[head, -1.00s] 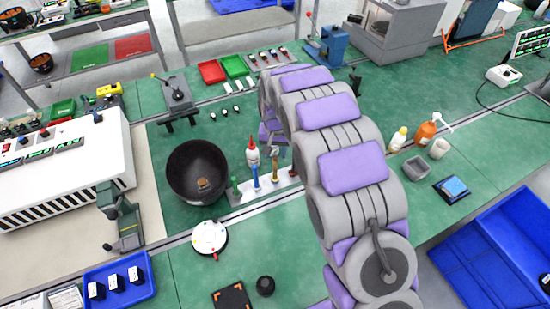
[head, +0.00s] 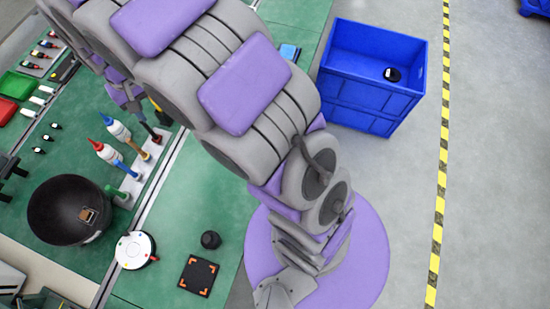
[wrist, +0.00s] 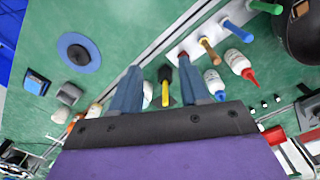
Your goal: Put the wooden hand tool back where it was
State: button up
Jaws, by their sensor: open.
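A tool with a brown, wood-coloured handle (head: 154,137) stands in the white strip holder (head: 133,192), in line with blue and green ones. It also shows in the wrist view (wrist: 209,49), right of my fingers. My gripper (wrist: 158,62) is open, its two fingers pointing toward the bench. A black tool with a yellow shaft (wrist: 165,88) shows in the gap between them, not visibly clasped; I cannot tell whether it touches them. In the head view my arm hides most of my gripper.
Two white bottles, one red-tipped (wrist: 238,62) and one blue-tipped (wrist: 213,80), stand beside the holder. A black bowl (head: 55,215) and a round white dial (head: 134,250) are close by. A blue crate (head: 355,100) stands on the floor at the right.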

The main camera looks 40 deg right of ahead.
jog(key=s+d+r+g, duration=0.1)
jog(key=s+d+r, duration=0.2)
jog(key=s+d, duration=0.3)
jog(key=s+d+r, duration=0.3)
jog(key=s+d, duration=0.2)
jog(key=s, duration=0.3)
jog(key=s+d, duration=0.2)
jog(key=s, duration=0.7)
jog(key=s+d, duration=0.2)
jog(key=s, duration=0.7)
jog(key=shift+s+d+m+g, duration=0.2)
jog(key=shift+d+m+g, duration=0.1)
jog(key=shift+m+g, duration=0.1)
